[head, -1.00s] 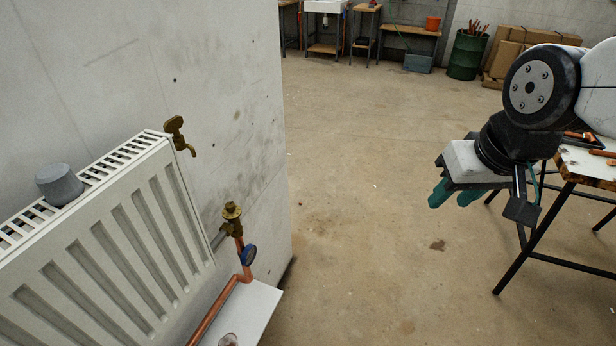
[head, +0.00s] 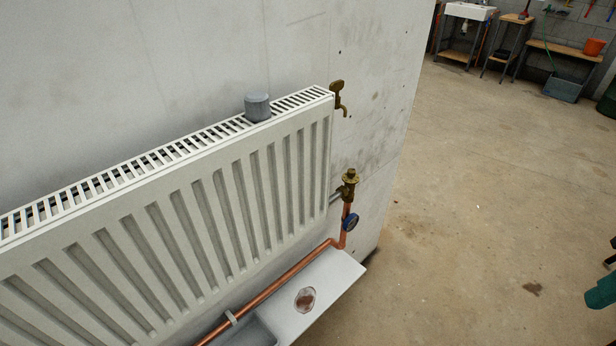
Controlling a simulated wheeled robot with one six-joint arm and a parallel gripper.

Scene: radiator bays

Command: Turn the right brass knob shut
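A brass valve with a round ridged knob (head: 350,177) sits at the right end of the white radiator (head: 190,215), on top of a copper pipe. No second brass knob of this kind shows, and the radiator's left end is out of frame. I cannot tell from here whether the knob is open or shut. My gripper (head: 602,292) shows only as teal fingers at the right edge of the head view. It is well apart from the knob, over the floor, and its opening cannot be judged.
A brass tap (head: 338,97) sticks out of the wall above the knob. A blue handwheel (head: 351,222) is on the copper pipe below it. A grey cup-like object (head: 257,107) stands on the radiator. A white ledge (head: 325,285) juts out below. The floor (head: 470,200) to the right is clear.

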